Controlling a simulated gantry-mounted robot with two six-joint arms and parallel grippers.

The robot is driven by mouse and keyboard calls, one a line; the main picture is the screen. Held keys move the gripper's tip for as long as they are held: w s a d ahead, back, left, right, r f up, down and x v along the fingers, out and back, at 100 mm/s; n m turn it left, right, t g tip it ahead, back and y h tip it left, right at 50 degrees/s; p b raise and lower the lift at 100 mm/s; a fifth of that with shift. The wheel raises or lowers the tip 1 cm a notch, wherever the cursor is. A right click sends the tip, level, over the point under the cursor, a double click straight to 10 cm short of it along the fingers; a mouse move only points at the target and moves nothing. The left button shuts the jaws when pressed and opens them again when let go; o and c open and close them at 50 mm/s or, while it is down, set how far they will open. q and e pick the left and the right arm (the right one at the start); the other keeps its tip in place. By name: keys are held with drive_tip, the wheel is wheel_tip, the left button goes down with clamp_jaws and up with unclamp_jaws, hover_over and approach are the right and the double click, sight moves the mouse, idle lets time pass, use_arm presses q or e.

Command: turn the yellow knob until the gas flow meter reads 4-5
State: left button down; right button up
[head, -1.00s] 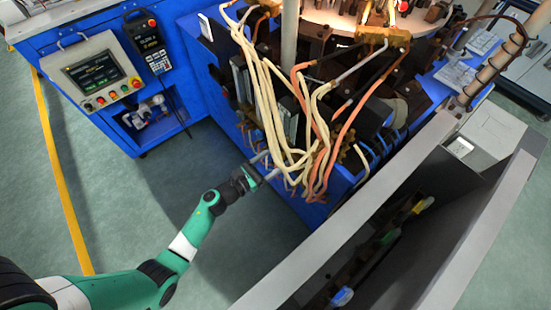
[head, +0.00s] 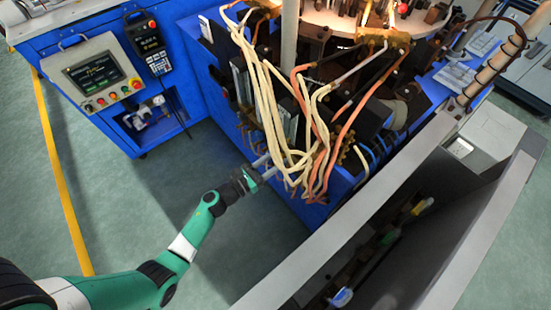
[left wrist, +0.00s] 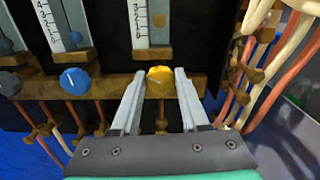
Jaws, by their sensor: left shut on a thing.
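The yellow knob (left wrist: 160,77) is on a brass bar in the left wrist view. My left gripper (left wrist: 161,86) is shut on it, with one finger on each side. The gas flow meter (left wrist: 147,22) stands directly above the knob, with a white numbered scale and a small orange float beside it. The meter's top is cut off and its numbers are too blurred for a sure reading. In the head view my left gripper (head: 262,167) reaches the lower front of the blue machine, and the knob is hidden there. My right gripper is not in view.
A blue knob (left wrist: 75,80) and a dark grey knob (left wrist: 10,83) sit to the left on the same brass bar (left wrist: 112,88). Cream hoses (head: 268,100) and orange hoses (head: 325,160) hang close right of my gripper. A grey panel edge (head: 360,215) lies further right.

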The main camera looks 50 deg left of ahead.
use_arm(q)
drive_tip(key=n+p, duration=0.1)
drive_tip(key=n, duration=0.2)
drive_tip(key=shift+a+n, duration=0.1)
drive_tip(key=shift+n, duration=0.3)
drive_tip(key=n+p, duration=0.1)
drive_tip(key=n, duration=0.2)
drive_tip(key=shift+n, duration=0.3)
drive_tip(key=n+p, duration=0.1)
drive_tip(key=n, duration=0.3)
drive_tip(key=shift+n, duration=0.3)
drive_tip(key=shift+a+f+n+p, duration=0.15)
drive_tip(key=shift+n+p, duration=0.25)
drive_tip(key=shift+n, duration=1.4)
drive_tip(key=shift+c, duration=2.2)
unclamp_jaws()
